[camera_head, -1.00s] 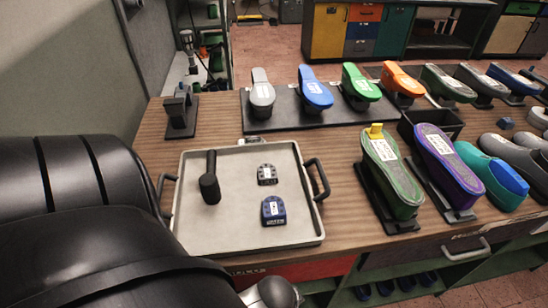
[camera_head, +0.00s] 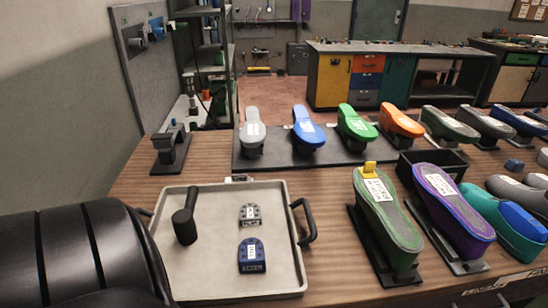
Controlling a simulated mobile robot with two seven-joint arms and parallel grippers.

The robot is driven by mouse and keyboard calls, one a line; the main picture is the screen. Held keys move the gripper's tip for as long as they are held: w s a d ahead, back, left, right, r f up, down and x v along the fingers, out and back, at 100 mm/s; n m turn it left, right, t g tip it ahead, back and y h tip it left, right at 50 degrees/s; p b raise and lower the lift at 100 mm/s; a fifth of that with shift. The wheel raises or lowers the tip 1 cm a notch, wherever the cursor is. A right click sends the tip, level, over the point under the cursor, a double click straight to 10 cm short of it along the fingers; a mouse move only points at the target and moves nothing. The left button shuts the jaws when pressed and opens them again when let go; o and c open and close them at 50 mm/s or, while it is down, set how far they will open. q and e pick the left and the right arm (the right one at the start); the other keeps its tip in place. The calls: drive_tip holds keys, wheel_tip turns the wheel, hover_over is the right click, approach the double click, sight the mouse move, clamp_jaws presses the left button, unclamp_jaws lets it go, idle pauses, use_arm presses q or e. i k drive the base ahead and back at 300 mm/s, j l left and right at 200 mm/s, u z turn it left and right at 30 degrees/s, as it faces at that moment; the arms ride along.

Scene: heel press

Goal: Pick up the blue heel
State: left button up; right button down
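The blue heel (camera_head: 252,255) is a small dark blue block with a white label. It lies in the front part of a light grey tray (camera_head: 280,212) on the wooden bench. A smaller dark grey heel (camera_head: 250,214) with a white label lies just behind it, apart from it. A black hammer-like tool (camera_head: 186,215) stands at the tray's left side. A large black part of my own arm fills the lower left and covers the tray's front left corner. Neither gripper shows in the head view.
Grey, blue (camera_head: 308,127), green and orange shoe forms stand on a dark rack behind the tray. A green-grey form (camera_head: 388,215) and a purple form (camera_head: 452,210) stand right of it. The tray has a black handle (camera_head: 304,222). A black press-like stand (camera_head: 171,150) is behind left.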

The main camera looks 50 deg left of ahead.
sight(252, 258)
drive_tip(key=i+l+u, duration=0.2)
drive_tip(key=u, duration=0.7)
